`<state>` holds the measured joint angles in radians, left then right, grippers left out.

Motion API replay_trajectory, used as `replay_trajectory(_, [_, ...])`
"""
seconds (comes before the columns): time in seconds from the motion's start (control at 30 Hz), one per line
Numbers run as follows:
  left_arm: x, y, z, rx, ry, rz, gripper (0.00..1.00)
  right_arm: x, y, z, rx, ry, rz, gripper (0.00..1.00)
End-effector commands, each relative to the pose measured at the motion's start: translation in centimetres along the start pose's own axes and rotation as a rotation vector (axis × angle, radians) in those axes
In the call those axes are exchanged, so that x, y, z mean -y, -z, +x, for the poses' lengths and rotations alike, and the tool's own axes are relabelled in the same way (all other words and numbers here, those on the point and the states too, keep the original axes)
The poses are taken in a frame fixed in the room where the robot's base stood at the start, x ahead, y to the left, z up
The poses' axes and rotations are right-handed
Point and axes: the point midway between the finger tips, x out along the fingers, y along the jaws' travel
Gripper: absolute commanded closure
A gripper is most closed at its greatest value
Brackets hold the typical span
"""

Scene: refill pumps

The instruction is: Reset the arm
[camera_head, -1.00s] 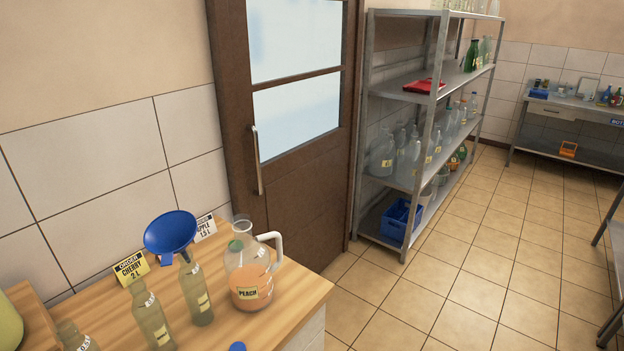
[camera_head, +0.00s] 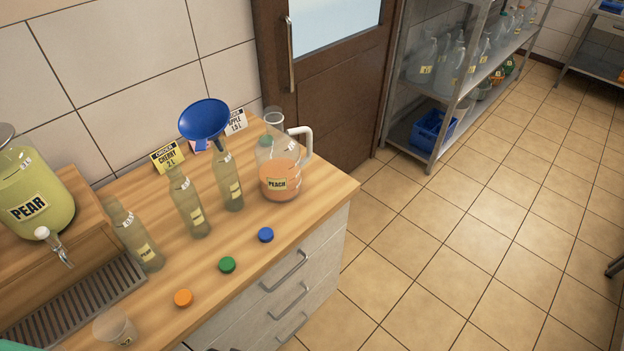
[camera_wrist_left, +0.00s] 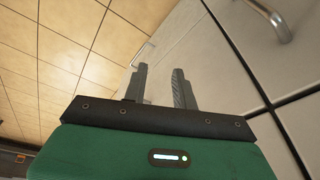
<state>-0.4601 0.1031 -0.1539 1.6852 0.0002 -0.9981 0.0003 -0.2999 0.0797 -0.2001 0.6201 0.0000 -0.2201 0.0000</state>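My left gripper (camera_wrist_left: 158,88) shows in the left wrist view with its two dark fingers apart and nothing between them. Pale drawer fronts lie to its right and floor tiles to its left. In the head view neither gripper shows clearly; a small green patch is at the lower left corner, and I cannot tell what it is. My right gripper is in neither view.
The wooden counter (camera_head: 325,190) holds a peach jug (camera_head: 280,180), a blue funnel (camera_head: 206,118) on a bottle (camera_head: 228,180), other bottles, loose caps (camera_head: 227,264), a cup (camera_head: 115,328) and a pear dispenser (camera_head: 38,195). Drawer handles (camera_head: 287,270) stick out below. The floor at right is clear.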

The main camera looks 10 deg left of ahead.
Motion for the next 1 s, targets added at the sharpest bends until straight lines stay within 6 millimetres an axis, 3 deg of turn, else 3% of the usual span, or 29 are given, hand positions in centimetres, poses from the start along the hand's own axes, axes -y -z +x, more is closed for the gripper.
replay_trajectory(0.03, [-0.1, -1.4, 2.3, 0.016, -0.001, 0.002, 0.72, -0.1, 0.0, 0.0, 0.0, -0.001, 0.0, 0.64])
replay_trajectory(0.2, [-0.4, -6.2, 8.4, 0.045, -0.005, 0.008, 0.72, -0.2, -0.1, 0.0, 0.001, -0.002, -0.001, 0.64])
replay_trajectory(0.5, [-0.7, -16.8, 16.0, 0.094, -0.01, 0.02, 0.72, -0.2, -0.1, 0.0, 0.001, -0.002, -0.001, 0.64])
replay_trajectory(0.73, [-0.7, -23.4, 18.2, 0.12, -0.011, 0.028, 0.72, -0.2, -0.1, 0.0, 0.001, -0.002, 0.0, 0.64])
replay_trajectory(0.87, [-0.7, -25.1, 18.5, 0.124, -0.012, 0.03, 0.72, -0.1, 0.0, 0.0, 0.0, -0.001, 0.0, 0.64])
replay_trajectory(1.0, [-0.7, -25.5, 18.6, 0.125, -0.012, 0.03, 0.72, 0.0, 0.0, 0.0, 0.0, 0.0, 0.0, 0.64])
